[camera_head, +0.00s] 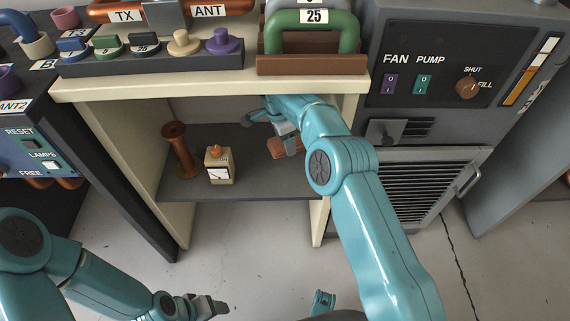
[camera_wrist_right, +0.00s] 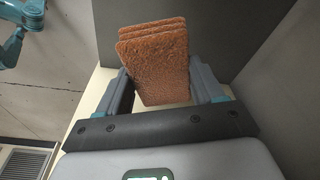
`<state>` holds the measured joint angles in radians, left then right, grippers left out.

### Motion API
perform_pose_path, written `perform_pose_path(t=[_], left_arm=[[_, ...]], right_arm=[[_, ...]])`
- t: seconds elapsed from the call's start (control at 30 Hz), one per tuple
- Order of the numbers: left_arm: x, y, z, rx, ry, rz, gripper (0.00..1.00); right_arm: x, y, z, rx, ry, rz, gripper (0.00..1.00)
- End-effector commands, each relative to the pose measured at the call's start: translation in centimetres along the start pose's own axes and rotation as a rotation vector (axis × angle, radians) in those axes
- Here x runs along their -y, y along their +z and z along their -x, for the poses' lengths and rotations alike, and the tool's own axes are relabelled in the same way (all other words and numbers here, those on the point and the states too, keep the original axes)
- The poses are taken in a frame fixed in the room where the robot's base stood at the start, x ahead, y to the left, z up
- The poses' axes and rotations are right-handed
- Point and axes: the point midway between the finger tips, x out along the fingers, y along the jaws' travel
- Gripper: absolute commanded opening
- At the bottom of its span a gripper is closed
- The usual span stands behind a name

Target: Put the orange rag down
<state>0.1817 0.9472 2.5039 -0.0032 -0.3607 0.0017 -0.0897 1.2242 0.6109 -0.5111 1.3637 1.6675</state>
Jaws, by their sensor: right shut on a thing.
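The orange-brown rag (camera_wrist_right: 158,68) is a folded, layered cloth. My right gripper (camera_wrist_right: 160,88) is shut on it, with one finger on each side in the right wrist view. In the head view my right gripper (camera_head: 289,142) is inside the open shelf bay, and the rag (camera_head: 283,148) shows small beside it, at the right part of the dark shelf (camera_head: 255,182). I cannot tell whether the rag touches the shelf. My left gripper (camera_head: 215,307) is low at the bottom left, over the floor; its fingers are too small to read.
On the shelf stand a brown spool (camera_head: 181,150) and a small cream meter box (camera_head: 219,166) with an orange knob. A cream worktop (camera_head: 215,83) overhangs the bay, and a grey cabinet (camera_head: 430,120) stands right of it. Free shelf room lies between the meter box and the rag.

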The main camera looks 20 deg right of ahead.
Motion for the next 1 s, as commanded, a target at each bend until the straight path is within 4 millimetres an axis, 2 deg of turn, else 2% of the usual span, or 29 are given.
perform_pose_path(t=[0.13, 0.3, 0.47, 0.63, 1.0], left_arm=[[0.3, -0.1, -0.7, -0.003, 0.0, 0.004, 0.62], [0.9, -0.4, -1.7, -0.011, -0.001, 0.011, 0.62], [1.2, -0.6, -2.1, -0.015, -0.002, 0.015, 0.62], [1.7, -0.9, -3.2, -0.022, -0.003, 0.022, 0.62], [1.8, -1.0, -3.2, -0.024, -0.003, 0.024, 0.62]], right_arm=[[-0.2, 0.3, -1.6, 0.0, 0.002, 0.001, 0.43], [-0.3, 0.9, -4.7, 0.0, 0.003, 0.001, 0.43], [-0.3, 1.1, -6.4, 0.0, 0.002, 0.001, 0.43], [-0.1, 1.6, -9.5, -0.001, 0.002, 0.001, 0.43], [0.1, 1.6, -10.2, 0.0, 0.0, 0.001, 0.43]])
